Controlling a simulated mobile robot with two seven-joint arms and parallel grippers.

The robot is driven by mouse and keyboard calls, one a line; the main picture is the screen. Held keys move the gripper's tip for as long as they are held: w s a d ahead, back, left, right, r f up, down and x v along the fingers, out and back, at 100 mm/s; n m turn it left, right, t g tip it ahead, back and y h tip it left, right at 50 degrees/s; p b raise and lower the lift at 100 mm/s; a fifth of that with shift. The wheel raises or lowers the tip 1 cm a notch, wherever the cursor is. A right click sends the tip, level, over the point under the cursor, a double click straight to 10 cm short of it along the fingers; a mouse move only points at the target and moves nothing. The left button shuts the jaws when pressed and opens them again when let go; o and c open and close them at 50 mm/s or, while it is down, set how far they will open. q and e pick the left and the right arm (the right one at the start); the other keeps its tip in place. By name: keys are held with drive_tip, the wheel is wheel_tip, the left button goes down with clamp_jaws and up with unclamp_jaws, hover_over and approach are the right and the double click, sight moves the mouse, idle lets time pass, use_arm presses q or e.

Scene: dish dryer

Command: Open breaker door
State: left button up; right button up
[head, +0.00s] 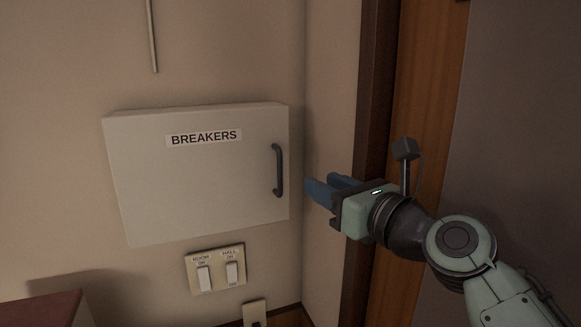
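A pale breaker box (190,185) labelled "BREAKERS" is on the wall left of centre, and its door looks shut. A dark curved handle (278,170) stands upright near the door's right edge. My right gripper (318,188) is just right of the box, with its blue fingers pointing left toward the handle. The two fingers look spread apart, with nothing visible between them. A gap shows between the fingertips and the handle. My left gripper is not in view.
A switch plate (215,268) with two switches is below the box, and a small outlet plate (255,313) is lower. A wall corner and a wooden door frame (375,120) rise close to my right arm. A reddish surface (45,311) is at bottom left.

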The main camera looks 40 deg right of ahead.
sight(281, 163)
use_arm(q)
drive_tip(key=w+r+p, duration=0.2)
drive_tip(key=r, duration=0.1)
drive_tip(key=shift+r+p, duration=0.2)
drive_tip(key=shift+p, duration=0.15)
use_arm(e)
drive_tip(key=w, duration=0.4)
drive_tip(key=w+d, duration=0.1)
drive_tip(key=w, duration=0.8)
drive_tip(key=shift+w+d, duration=0.15)
clamp_jaws()
